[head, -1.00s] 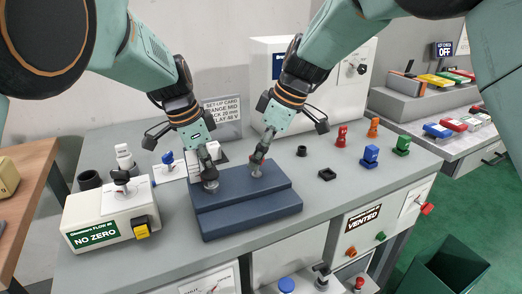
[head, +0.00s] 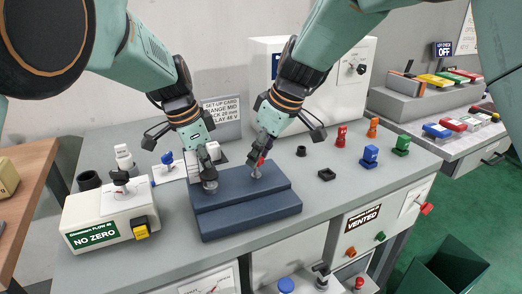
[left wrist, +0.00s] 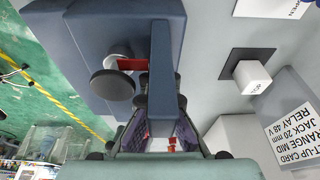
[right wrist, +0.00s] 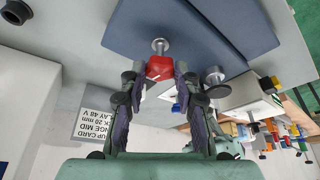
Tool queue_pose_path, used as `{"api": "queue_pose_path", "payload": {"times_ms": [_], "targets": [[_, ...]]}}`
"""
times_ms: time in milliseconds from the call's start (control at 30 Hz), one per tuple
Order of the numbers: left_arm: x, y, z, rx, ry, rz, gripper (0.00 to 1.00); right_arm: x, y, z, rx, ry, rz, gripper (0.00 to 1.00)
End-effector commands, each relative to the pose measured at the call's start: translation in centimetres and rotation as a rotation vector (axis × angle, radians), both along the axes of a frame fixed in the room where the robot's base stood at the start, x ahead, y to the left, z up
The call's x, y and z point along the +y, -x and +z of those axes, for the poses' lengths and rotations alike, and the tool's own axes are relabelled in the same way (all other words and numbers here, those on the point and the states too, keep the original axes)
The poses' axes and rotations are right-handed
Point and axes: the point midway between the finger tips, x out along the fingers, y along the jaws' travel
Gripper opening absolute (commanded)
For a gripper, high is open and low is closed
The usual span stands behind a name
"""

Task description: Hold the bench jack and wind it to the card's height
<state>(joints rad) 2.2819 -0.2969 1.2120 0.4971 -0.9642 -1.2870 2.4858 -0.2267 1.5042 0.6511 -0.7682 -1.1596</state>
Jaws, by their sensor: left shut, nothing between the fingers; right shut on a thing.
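The dark blue stepped block (head: 250,210), apparently the bench jack, sits on the grey bench. My right gripper (head: 262,158) is shut on a red piece (right wrist: 158,68) beside the right post, seen best in the right wrist view. The set-up card (head: 222,112) stands behind and reads "JACK 20 mm", also legible in the left wrist view (left wrist: 288,125).
A white meter box (head: 110,215) marked "NO ZERO" stands left of the block. A white cabinet (head: 345,85) is behind. The bench strip in front is clear.

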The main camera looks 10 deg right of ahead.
Motion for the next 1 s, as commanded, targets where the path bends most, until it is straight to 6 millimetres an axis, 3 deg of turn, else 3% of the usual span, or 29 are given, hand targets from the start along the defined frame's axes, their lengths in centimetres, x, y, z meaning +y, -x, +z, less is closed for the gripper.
{"api": "queue_pose_path", "payload": {"times_ms": [33, 233, 567, 600, 833, 1000], "targets": [[0.0, 0.41, -0.95, 0.017, -0.004, 0.0, 0.0, 0.17, 0.3, -0.18, 0.009, 0.001, -0.036, 0.0], [-0.01, 0.41, -0.94, 0.017, -0.004, 0.0, 0.0, 0.19, 0.32, -0.21, 0.009, -0.003, -0.132, 0.0], [-0.01, 0.42, -0.94, 0.018, -0.004, 0.0, 0.0, 0.19, 0.29, -0.21, 0.008, -0.004, -0.14, 0.0], [-0.01, 0.43, -0.94, 0.017, -0.004, -0.001, 0.0, 0.19, 0.3, -0.21, 0.008, -0.004, -0.14, 0.35], [0.02, 0.44, -0.94, 0.018, -0.005, -0.001, 0.0, 0.14, 0.21, -0.16, 0.005, -0.002, -0.14, 0.54], [0.03, 0.44, -0.94, 0.019, -0.005, -0.001, 0.0, 0.12, 0.16, -0.12, 0.003, -0.002, -0.139, 0.54]]}}
